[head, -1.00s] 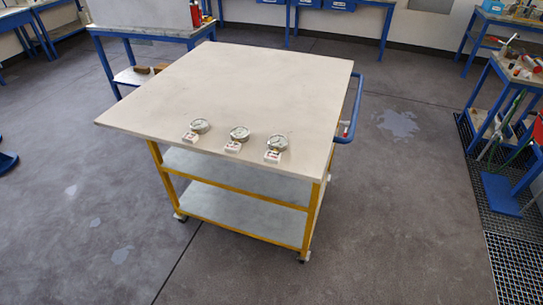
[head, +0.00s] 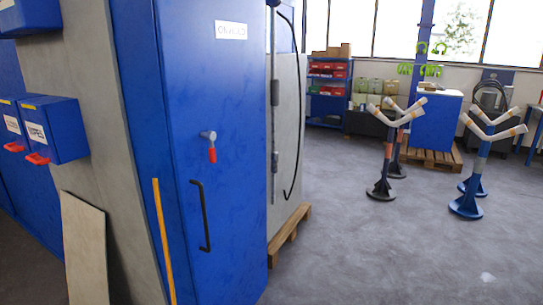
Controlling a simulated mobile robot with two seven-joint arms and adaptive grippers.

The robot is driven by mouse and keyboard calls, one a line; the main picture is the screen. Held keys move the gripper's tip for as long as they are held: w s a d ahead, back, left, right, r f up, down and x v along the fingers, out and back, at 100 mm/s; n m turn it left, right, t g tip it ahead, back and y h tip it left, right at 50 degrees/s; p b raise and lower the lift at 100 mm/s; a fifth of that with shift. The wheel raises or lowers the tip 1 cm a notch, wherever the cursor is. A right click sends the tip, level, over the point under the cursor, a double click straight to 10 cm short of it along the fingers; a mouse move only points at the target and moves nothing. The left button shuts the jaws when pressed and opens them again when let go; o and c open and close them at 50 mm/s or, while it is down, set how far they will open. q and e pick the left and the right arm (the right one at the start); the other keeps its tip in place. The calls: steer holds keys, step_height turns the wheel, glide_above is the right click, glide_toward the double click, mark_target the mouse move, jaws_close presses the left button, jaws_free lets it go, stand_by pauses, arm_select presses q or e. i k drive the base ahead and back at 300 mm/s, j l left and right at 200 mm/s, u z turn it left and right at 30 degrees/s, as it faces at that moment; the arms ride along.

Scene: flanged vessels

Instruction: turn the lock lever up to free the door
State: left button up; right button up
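A tall blue cabinet door (head: 222,100) stands left of centre in the head view and looks closed. The lock lever (head: 211,148) sits on the door at mid-height. It has a grey hub and a short red grip that hangs down. A black bar handle (head: 203,216) is fixed below it on the door. A white label (head: 230,30) with handwriting is near the top. Neither of my grippers shows in this view.
Blue wall boxes (head: 52,130) hang on the grey wall at left, and a pale board (head: 84,250) leans below. Stands with padded V-shaped tops (head: 476,180) are at right. A wooden pallet (head: 289,236) lies beside the cabinet. The floor (head: 350,260) in front right is clear.

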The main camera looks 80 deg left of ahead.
mark_target(212, 150)
steer(key=u, duration=1.8)
